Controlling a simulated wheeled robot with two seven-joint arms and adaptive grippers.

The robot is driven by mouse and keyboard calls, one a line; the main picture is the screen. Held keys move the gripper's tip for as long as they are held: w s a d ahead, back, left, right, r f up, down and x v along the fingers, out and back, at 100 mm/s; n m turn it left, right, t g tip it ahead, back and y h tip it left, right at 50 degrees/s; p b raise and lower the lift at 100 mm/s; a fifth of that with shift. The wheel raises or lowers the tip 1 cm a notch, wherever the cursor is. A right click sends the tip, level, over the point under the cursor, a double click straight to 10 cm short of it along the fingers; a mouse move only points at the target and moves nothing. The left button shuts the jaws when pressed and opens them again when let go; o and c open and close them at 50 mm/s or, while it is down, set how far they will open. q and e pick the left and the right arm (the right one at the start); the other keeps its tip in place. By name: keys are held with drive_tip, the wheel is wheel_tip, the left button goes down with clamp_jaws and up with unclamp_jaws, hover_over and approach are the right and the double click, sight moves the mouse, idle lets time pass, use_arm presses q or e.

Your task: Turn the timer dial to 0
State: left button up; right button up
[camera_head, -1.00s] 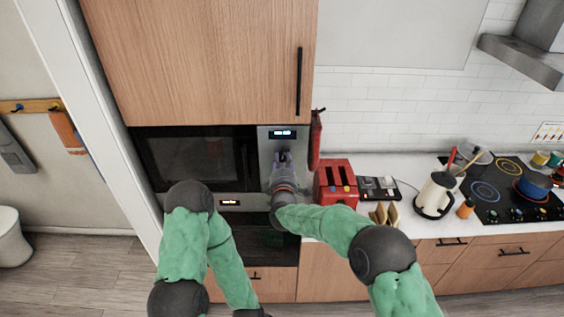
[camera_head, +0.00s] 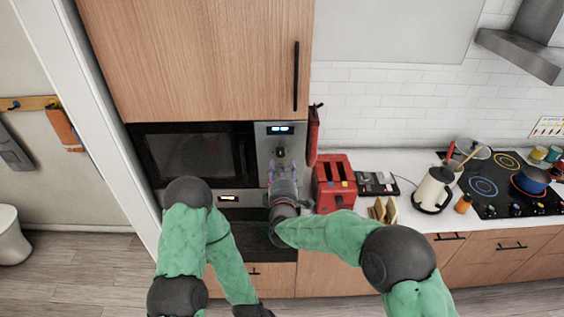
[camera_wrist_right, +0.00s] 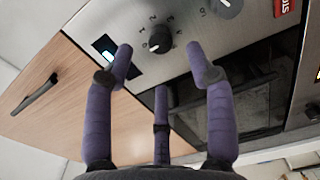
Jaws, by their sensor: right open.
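The timer dial is a small dark knob (camera_head: 280,152) on the steel panel of the built-in microwave, below a lit display (camera_head: 281,130). In the right wrist view the knob (camera_wrist_right: 158,39) has figures around it. A white mark on it points to the lower left, close to what looks like the 0. My right gripper (camera_head: 279,166) is open and empty, just below and in front of the dial. Its purple fingers (camera_wrist_right: 165,72) are spread and apart from the knob. My left arm is folded low; its gripper is out of view.
A second knob (camera_wrist_right: 228,8) sits on the panel beside the dial. The dark microwave door (camera_head: 195,157) is left of the panel.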

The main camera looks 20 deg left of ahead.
drive_tip(key=v, duration=0.5)
drive_tip(key=shift+s+d+f, duration=0.1)
drive_tip(key=shift+s, duration=0.2)
drive_tip(key=s+d+f+m+g+h+b, duration=0.15)
drive_tip(key=d+f+m+g+b, duration=0.3)
drive_tip(key=f, duration=0.95)
drive_tip(key=s+d+f+m+g+b, duration=0.1)
drive_tip(key=s+d+f+m+b, duration=0.35)
drive_tip(key=f, duration=0.85)
drive_tip(key=s+d+f+m+g+b, duration=0.1)
drive_tip(key=d+f+m+g+b, duration=0.15)
drive_tip(key=d+f+b, duration=0.8)
drive_tip(key=s+d+f+m+g+b, duration=0.3)
drive_tip(key=s+f+m, duration=0.3)
drive_tip(key=s+f, duration=0.5)
drive_tip(key=s+d+f+m+g+b, duration=0.3)
drive_tip(key=s+f+m+g, duration=0.3)
drive_tip(key=s+f, duration=0.6)
wheel_tip(320, 180, down, 3)
drive_tip(key=shift+s+d+f+b, duration=0.25)
drive_tip(key=shift+s+d+b, duration=0.15)
drive_tip(key=shift+b, duration=0.1)
drive_tip(key=shift+y, duration=0.25)
